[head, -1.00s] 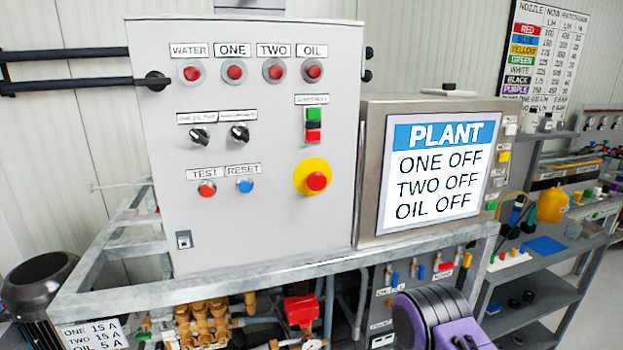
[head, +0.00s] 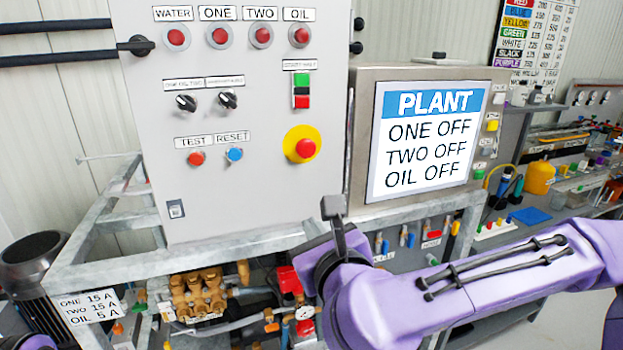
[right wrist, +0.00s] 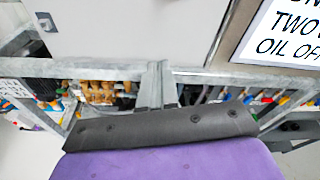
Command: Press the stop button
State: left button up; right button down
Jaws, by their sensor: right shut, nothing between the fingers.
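The grey control panel (head: 240,200) fills the upper left of the head view. On it, a small switch block has a green part on top, a black middle and a red button (head: 302,102) at the bottom; its label is too blurred to read surely. Below is a large red mushroom button (head: 305,148) on a yellow disc. My right gripper (head: 333,206) is shut and empty, in front of the frame, below and right of the mushroom button, touching neither button. In the right wrist view its narrow fingers (right wrist: 155,86) point up toward the frame rail. My left gripper is not visible.
Other panel controls are red lamps or buttons (head: 219,37), two black knobs (head: 187,102), a red test button (head: 196,158) and a blue reset button (head: 234,154). The display (head: 428,140) reads one, two and oil off. A metal frame rail (head: 200,255) runs below the panel.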

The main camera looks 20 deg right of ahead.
aim_at(308, 151)
notch_tip(308, 151, up, 8)
jog(key=s+d+m+t, duration=0.1)
jog(key=s+d+m, duration=0.1)
jog(key=m, duration=0.1)
jog(key=shift+s+d+m+t+h, duration=0.2)
jog(key=shift+d+m+t+h, duration=0.1)
jog(key=shift+h, duration=0.1)
jog(key=shift+a+r, duration=0.1)
jog(key=w+p, duration=0.2)
jog(key=w, duration=0.2)
jog(key=w+p, duration=0.1)
jog(key=w, duration=0.3)
jog(key=w+p, duration=0.2)
jog(key=w, duration=0.3)
jog(key=shift+d+p, duration=0.3)
jog(key=shift+d, duration=0.05)
jog(key=shift+w, duration=0.5)
